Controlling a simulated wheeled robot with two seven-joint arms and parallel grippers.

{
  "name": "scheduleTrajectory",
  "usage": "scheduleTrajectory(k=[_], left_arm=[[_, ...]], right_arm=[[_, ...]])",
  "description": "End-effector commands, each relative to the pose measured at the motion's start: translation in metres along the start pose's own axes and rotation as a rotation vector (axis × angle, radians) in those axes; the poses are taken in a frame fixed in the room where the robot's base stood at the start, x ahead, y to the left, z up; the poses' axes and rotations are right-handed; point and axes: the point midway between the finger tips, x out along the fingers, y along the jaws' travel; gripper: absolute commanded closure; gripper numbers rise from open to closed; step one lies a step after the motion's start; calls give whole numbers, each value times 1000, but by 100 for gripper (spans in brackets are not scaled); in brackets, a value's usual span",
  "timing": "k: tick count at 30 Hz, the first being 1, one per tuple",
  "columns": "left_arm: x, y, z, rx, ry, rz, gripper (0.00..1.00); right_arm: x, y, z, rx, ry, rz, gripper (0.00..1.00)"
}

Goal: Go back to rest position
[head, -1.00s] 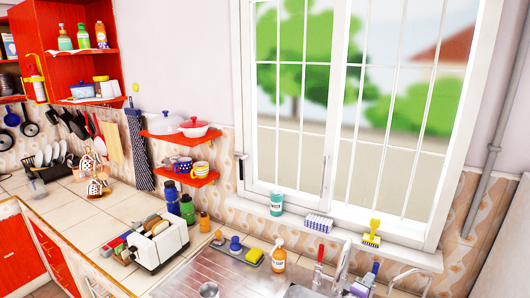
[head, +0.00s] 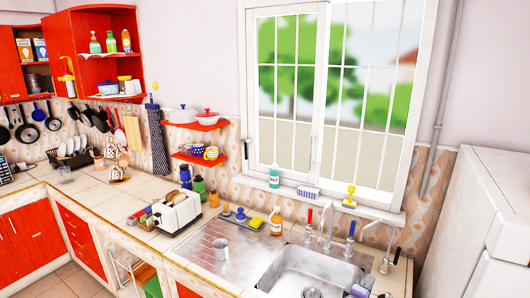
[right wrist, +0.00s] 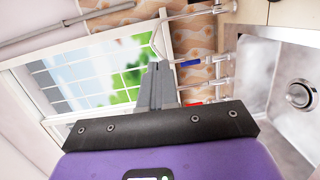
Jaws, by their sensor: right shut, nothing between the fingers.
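My right gripper (right wrist: 155,72) shows in the right wrist view with its grey fingers together and nothing between them. In the head view a small purple and dark part of it (head: 359,289) shows at the bottom edge, in front of the sink. My left gripper is in no view. Dark pans (head: 28,133) hang in a row on the tiled wall at the far left of the head view, well away from my right gripper.
The steel sink (head: 310,268) with its taps (head: 326,226) lies in front of me. A white toaster (head: 178,213) stands on the counter (head: 105,205) to the left. A window (head: 325,100) is behind the sink. A white fridge (head: 478,215) stands at the right.

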Motion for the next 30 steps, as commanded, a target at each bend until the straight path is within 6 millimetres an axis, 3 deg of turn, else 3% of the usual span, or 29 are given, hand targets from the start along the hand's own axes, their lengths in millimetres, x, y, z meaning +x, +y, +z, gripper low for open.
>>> scheduleTrajectory(k=[1, 11, 16, 20, 21, 24, 27, 30], left_arm=[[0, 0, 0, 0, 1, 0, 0], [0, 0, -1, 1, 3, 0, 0], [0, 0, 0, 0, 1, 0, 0], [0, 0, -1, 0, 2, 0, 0], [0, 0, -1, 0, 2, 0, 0], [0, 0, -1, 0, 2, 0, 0], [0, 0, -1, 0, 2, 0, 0], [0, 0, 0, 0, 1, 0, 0]], right_arm=[[-2, -19, 9, 18, -7, -48, 100], [-34, -126, 41, 196, -30, -348, 100], [-82, -201, 62, 357, -89, -599, 100], [-155, -265, 76, 545, -191, -878, 100], [-181, -280, 78, 605, -233, -967, 100], [-250, -304, 80, 747, -350, -1181, 100], [-316, -312, 78, 864, -476, -1373, 100], [-376, -306, 74, 955, -604, -1543, 100]])
